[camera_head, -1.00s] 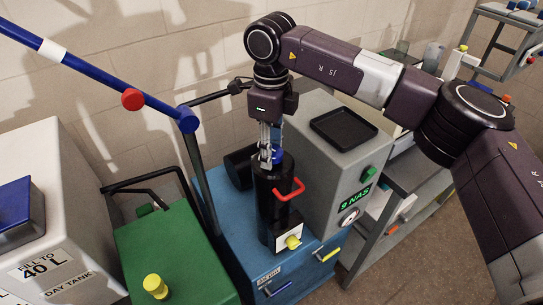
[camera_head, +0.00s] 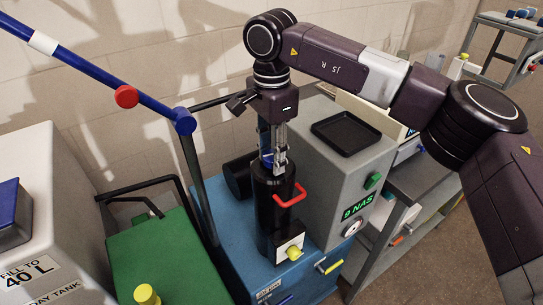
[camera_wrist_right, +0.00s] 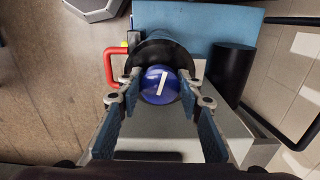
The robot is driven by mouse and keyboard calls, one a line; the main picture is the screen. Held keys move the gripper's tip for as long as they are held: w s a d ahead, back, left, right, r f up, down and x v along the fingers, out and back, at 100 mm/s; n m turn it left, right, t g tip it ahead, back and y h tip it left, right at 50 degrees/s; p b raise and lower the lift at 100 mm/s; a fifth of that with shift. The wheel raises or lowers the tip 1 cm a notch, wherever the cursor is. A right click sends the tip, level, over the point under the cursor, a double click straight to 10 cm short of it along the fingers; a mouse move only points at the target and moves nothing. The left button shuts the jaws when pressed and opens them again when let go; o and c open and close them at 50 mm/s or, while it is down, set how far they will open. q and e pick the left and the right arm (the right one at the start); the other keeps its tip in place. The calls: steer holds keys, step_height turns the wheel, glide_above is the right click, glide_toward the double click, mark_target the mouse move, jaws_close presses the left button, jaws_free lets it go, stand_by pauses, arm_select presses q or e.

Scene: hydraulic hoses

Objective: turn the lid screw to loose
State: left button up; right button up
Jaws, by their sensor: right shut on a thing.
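The lid screw is a blue round knob with a white bar mark (camera_wrist_right: 160,86) on top of a black cylinder (camera_head: 272,212). In the wrist view the white bar stands nearly upright, leaning slightly right at its top. My right gripper (camera_wrist_right: 159,88) points down from above, its two fingers on either side of the knob and shut on it. In the head view the right gripper (camera_head: 274,160) hides most of the knob; a little blue shows between the fingers. A red handle (camera_head: 290,196) sticks out from the cylinder's side. My left gripper is out of view.
The cylinder stands on a blue cabinet (camera_head: 240,250). A grey box with a black tray (camera_head: 345,133) and a "9 NAS" display (camera_head: 357,207) stands close on its right. A blue boom (camera_head: 90,80) and post rise on the left, beside a green unit (camera_head: 165,262).

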steer(key=n, duration=0.4)
steer(key=shift+r+n, duration=0.1)
steer(key=shift+n, duration=0.2)
steer(key=n, duration=0.4)
steer(key=shift+d, duration=0.15)
steer(key=shift+n, duration=0.3)
steer(key=o, duration=1.2)
steer(key=shift+s, duration=0.1)
steer(key=shift+c, duration=0.2)
step_height(320, 180, up, 12)
